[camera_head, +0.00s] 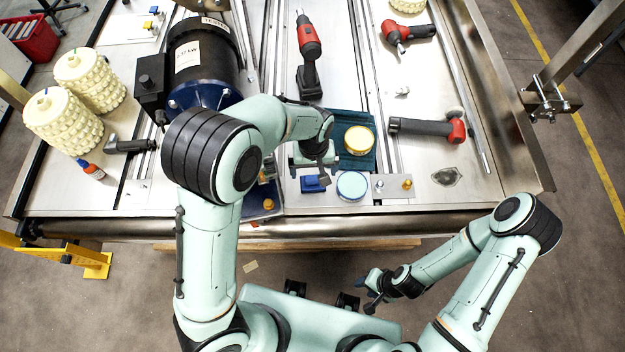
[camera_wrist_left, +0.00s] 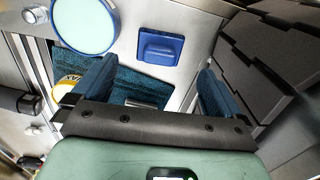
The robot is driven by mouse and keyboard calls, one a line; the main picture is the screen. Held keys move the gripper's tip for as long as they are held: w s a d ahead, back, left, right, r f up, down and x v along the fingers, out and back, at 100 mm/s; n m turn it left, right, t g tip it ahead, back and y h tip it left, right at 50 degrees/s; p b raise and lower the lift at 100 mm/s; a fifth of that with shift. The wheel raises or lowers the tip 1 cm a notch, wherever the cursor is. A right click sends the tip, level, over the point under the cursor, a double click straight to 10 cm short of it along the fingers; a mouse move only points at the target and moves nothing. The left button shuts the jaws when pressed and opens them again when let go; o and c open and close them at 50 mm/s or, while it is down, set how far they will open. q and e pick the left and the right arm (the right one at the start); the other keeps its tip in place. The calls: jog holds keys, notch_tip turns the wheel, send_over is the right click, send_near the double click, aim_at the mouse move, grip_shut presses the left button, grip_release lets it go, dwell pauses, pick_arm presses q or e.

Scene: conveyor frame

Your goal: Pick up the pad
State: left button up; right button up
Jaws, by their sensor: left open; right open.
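A small blue block-shaped pad (camera_head: 313,184) lies on the metal surface near the front edge. In the left wrist view the blue pad (camera_wrist_left: 162,47) shows beyond the fingers, apart from them. A dark teal textured cloth (camera_head: 366,164) lies behind it; the cloth (camera_wrist_left: 132,88) also shows between the fingers. I cannot tell for certain which of these two is meant. My left gripper (camera_head: 316,164) is open and empty above the surface, just behind the blue pad. My right gripper (camera_head: 371,290) is open, low in front of the frame and away from both.
A yellow-lidded tin (camera_head: 358,140) stands on the cloth. A light-blue-lidded tin (camera_head: 352,185) stands right of the blue pad. Power tools (camera_head: 308,50) and a large motor (camera_head: 200,60) lie behind. The front right surface is mostly clear.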

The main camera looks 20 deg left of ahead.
aim_at(313, 177)
pick_arm(q)
jog(key=f, duration=0.8)
jog(key=shift+w+a, duration=0.15)
jog(key=shift+w, duration=0.2)
jog(key=shift+r, duration=0.1)
jog(key=c, duration=1)
